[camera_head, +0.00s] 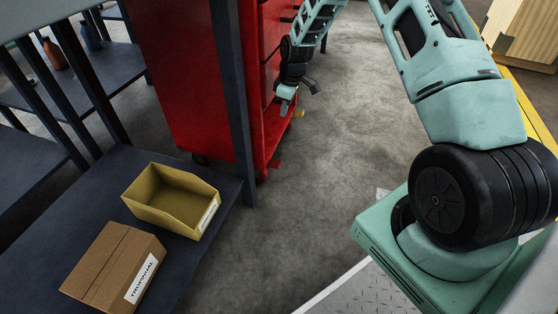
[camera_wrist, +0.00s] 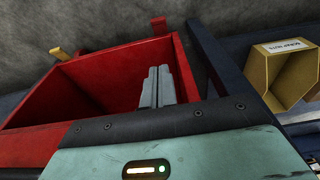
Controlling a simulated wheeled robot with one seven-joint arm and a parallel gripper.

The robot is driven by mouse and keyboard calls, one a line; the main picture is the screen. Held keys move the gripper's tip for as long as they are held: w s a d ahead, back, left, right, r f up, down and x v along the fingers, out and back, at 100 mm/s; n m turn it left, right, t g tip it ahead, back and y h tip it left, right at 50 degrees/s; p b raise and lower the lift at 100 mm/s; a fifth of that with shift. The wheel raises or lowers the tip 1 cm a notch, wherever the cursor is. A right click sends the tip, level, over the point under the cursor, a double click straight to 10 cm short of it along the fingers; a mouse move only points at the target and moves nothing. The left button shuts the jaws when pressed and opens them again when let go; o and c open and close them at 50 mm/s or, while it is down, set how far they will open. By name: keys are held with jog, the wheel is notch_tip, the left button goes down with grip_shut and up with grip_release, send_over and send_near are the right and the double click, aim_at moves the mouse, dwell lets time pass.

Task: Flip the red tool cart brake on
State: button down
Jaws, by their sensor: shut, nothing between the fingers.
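The red tool cart (camera_head: 190,85) stands at the upper middle of the head view, partly behind a dark post. Two small tabs stick out low on its near side: a yellow one (camera_head: 299,113) and a red one (camera_head: 276,163). In the wrist view the yellow tab (camera_wrist: 57,54) is at upper left and the red tab (camera_wrist: 158,25) at top middle, beyond the cart's red bottom tray (camera_wrist: 105,85). My gripper (camera_head: 285,103) is beside the cart, over the tray. Its fingers (camera_wrist: 157,72) are together and empty, apart from both tabs in the wrist view.
A dark shelf unit (camera_head: 240,100) with an upright post stands left of the cart. It carries a yellow bin (camera_head: 165,212) and a cardboard box (camera_head: 100,262). Grey floor (camera_head: 335,150) lies clear right of the cart. A wooden crate (camera_head: 530,30) is at upper right.

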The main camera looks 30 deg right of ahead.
aim_at(280, 163)
jog(key=f+b, duration=0.3)
jog(key=f, duration=0.4)
jog(key=w+a+f+b, duration=0.1)
jog(key=f+b, duration=0.3)
jog(key=f, duration=0.4)
jog(key=w+f+b, duration=0.1)
jog(key=f+b, duration=0.3)
jog(key=f, duration=0.3)
jog(key=shift+a+f, duration=0.2)
jog(key=shift+a, duration=0.05)
jog(key=shift+s+d+f+b, duration=0.15)
jog(key=shift+s+f+b, duration=0.15)
jog(key=shift+f+b, duration=0.35)
jog(key=shift+s+d+f+t+y+p, duration=0.25)
jog(key=shift+s+d+t+y+p, duration=0.1)
jog(key=shift+t+p, duration=0.15)
jog(key=shift+a+f, duration=0.1)
jog(key=shift+f, duration=0.05)
jog(key=shift+s+d+f+p, duration=0.2)
jog(key=shift+f+p, duration=0.1)
jog(key=shift+f, duration=0.45)
jog(key=shift+s+d+f+p, duration=0.15)
jog(key=shift+s+f+p, duration=0.1)
jog(key=shift+f, duration=0.55)
jog(key=shift+s+d+f+p, duration=0.2)
jog(key=shift+f+p, duration=0.1)
jog(key=shift+f, duration=0.55)
